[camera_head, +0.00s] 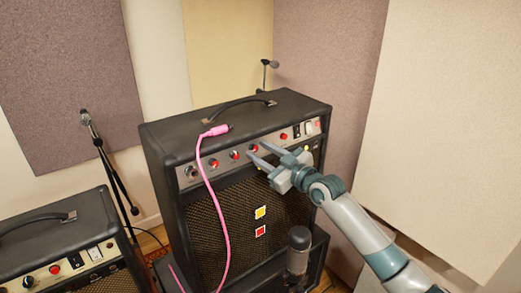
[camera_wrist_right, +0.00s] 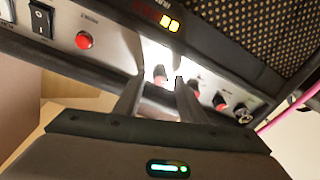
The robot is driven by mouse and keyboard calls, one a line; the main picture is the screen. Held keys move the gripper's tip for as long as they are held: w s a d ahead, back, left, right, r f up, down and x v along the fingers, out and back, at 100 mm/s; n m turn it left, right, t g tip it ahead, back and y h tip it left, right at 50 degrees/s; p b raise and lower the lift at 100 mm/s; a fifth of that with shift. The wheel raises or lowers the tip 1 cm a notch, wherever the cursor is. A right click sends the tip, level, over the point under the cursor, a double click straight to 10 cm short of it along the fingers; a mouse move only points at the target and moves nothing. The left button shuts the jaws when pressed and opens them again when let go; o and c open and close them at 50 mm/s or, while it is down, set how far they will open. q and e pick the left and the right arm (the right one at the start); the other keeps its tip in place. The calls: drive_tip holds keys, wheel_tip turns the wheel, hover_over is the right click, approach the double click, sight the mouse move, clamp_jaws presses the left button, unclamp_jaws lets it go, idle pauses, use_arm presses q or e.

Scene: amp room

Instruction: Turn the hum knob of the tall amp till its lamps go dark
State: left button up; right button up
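The tall amp (camera_head: 175,150) stands in the middle of the head view, its silver control panel (camera_head: 214,162) carrying a row of red-capped knobs. My right gripper (camera_head: 257,149) is at the panel, fingers apart, close to a red-capped knob (camera_head: 253,148). In the right wrist view a red-capped knob (camera_wrist_right: 159,74) shows between the fingertips; contact cannot be told. The knob labels are too small to read, so I cannot tell which is hum. Yellow lit lamps (camera_wrist_right: 170,25) show beside dim red ones (camera_wrist_right: 145,12). My left gripper is out of view.
A pink cable (camera_head: 208,180) rises over the amp's front to a plug on its top edge. A microphone (camera_head: 298,250) stands before the grille. A shorter amp (camera_head: 50,240) and another microphone (camera_head: 86,118) are at left. Yellow and red squares (camera_head: 260,213) mark the grille.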

drive_tip(key=shift+w+a, duration=0.15)
drive_tip(key=shift+c, duration=0.6)
clamp_jaws()
drive_tip(key=shift+a+r+m+t+h+p, duration=0.1)
drive_tip(key=shift+m+t+h+p, duration=0.25)
drive_tip(key=shift+m+p, duration=1.1)
drive_tip(key=shift+m+t, duration=0.25)
drive_tip(key=shift+m, duration=1)
drive_tip(key=shift+o, duration=0.6)
unclamp_jaws()
drive_tip(key=shift+s+f, duration=0.2)
